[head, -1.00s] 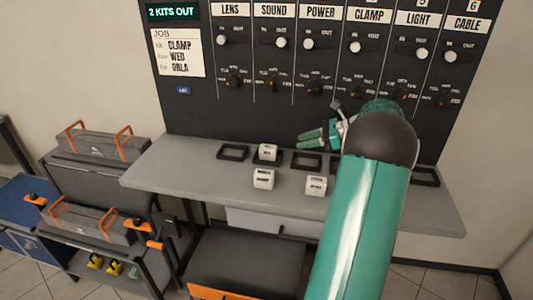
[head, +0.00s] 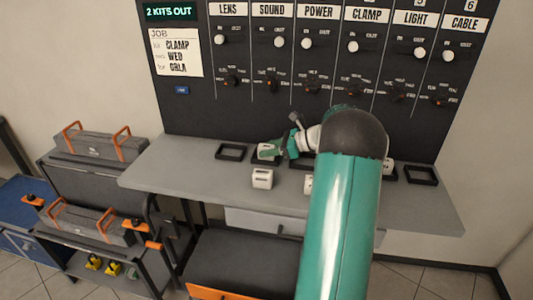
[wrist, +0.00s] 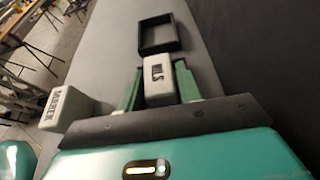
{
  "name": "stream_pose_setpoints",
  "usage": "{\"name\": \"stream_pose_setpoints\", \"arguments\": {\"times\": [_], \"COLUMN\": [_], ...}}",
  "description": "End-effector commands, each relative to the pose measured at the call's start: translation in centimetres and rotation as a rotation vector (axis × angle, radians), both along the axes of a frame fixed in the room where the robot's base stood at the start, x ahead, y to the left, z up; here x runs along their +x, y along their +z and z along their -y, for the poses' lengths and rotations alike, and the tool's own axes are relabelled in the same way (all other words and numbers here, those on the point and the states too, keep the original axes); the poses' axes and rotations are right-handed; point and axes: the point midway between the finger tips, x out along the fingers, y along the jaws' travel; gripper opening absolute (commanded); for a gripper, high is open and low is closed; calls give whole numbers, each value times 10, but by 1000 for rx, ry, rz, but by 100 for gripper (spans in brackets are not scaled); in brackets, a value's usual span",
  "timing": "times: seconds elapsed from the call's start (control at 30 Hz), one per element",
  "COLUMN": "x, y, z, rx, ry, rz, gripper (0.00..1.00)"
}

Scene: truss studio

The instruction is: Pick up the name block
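A white block with dark lettering that looks like "NILS" (wrist: 157,80) stands between the two green fingers of my gripper (wrist: 159,84) in the wrist view. The fingers are on either side of it and look open, with a thin gap at the left. In the head view my gripper (head: 276,150) is over the second holder from the left, at that white block (head: 266,151). Another white block (head: 262,178) stands in front on the shelf. In the wrist view it reads "MAREK" (wrist: 62,108).
An empty black holder (head: 231,152) lies left of my gripper. It also shows ahead in the wrist view (wrist: 158,35). Another white block (head: 387,165) is right of my arm. The job card (head: 175,53) reads CLAMP, WED, ORLA. The dark panel (head: 210,120) rises behind the shelf.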

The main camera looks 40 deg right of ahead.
Motion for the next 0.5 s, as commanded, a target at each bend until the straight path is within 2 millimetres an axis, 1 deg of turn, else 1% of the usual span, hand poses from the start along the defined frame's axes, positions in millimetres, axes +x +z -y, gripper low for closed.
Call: {"name": "stream_pose_setpoints", "arguments": {"times": [0.1,0.27,0.3,0.43,0.5], "x": [7,7,7,7,7], "y": [-4,-4,-4,-4,-3], "z": [-5,-5,-5,-5,-5], "rx": [0,0,0,0,0], "ry": [0,-1,-1,0,0], "rz": [0,0,0,0,0], "gripper": [35,35,33,7,6]}}
